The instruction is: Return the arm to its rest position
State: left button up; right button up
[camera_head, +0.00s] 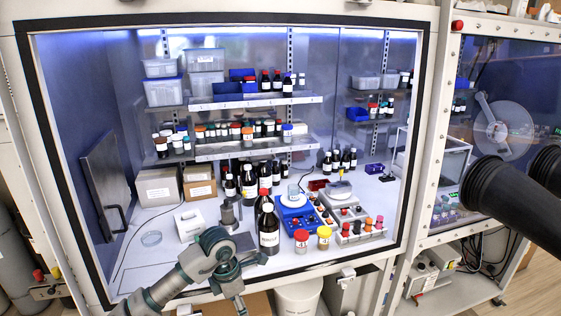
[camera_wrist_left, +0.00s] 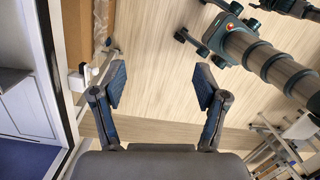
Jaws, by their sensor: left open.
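My left arm (camera_head: 205,255) comes in from the bottom left of the head view, in grey and teal, in front of the lower edge of the glove box opening. It bends at the elbow and runs down toward the bottom edge of the picture. Its fingertips cannot be made out there. In the left wrist view my left gripper (camera_wrist_left: 160,84) is open, with its two blue-padded fingers well apart. Nothing is between the fingers; only the wood-look floor (camera_wrist_left: 155,50) lies beyond them. My right gripper is in neither view.
The front frame (camera_wrist_left: 53,80) of the box runs close by on the left of the wrist view. Inside the box are a dark bottle (camera_head: 269,230), a blue-based scale (camera_head: 293,212) and a white box (camera_head: 190,224). A black glove port sleeve (camera_head: 500,190) juts out at right.

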pick_arm(q)
jog(key=w+d+f+n+h, duration=0.2)
jog(key=d+f+n+h, duration=0.8)
jog(key=d+f+h, duration=0.5)
jog(key=a+f+n+t+y, duration=0.4)
jog(key=a+f+n+t, duration=0.3)
jog(key=f+n, duration=0.5)
jog(key=a+f+n+t+y, duration=0.4)
jog(key=a+f+n+t, duration=0.3)
jog(key=f+n, duration=0.5)
jog(key=s+a+f+n+g+y, duration=0.3)
jog(key=s+a+f+n, duration=0.15)
jog(key=s+f, duration=0.65)
jog(key=s+a+f+n+g+y, duration=0.3)
jog(key=s+a+f+y, duration=0.15)
jog(key=s+f, duration=0.65)
jog(key=s+a+f+n+g, duration=0.1)
jog(key=s+f, duration=0.3)
jog(key=s, duration=0.5)
jog(key=s+a+f+n+g, duration=0.2)
jog(key=s+f+g, duration=0.1)
jog(key=s, duration=0.5)
jog(key=s+a+f+n+g+y, duration=0.1)
jog(key=s+f+g, duration=0.2)
jog(key=s, duration=0.6)
jog(key=shift+s+a+f, duration=0.3)
jog(key=shift+f, duration=0.5)
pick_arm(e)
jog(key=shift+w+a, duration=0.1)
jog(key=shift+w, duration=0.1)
